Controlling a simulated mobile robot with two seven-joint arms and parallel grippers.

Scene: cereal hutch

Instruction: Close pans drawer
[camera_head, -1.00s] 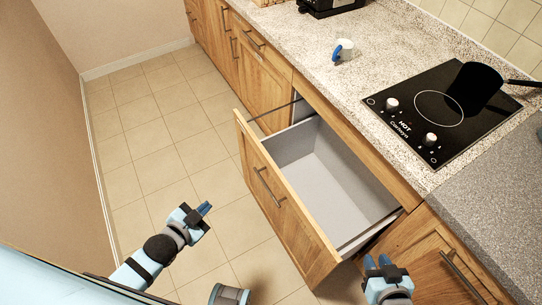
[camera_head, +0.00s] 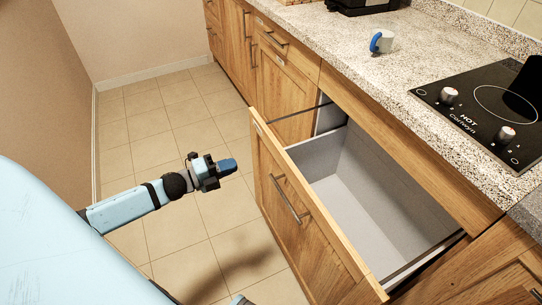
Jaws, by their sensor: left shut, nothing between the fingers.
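The pans drawer (camera_head: 325,225) is pulled well out from under the counter. Its wooden front has a metal bar handle (camera_head: 288,198), and its grey inside (camera_head: 375,205) looks empty. My left gripper (camera_head: 228,167) is shut and empty. In the picture it is left of the drawer front, over the floor and apart from the drawer. My right gripper is out of view; only a small light piece shows at the bottom edge, and I cannot tell which part it is.
Closed wooden cabinets (camera_head: 285,85) line the far side of the drawer. The tiled floor (camera_head: 150,120) is clear up to the left wall.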

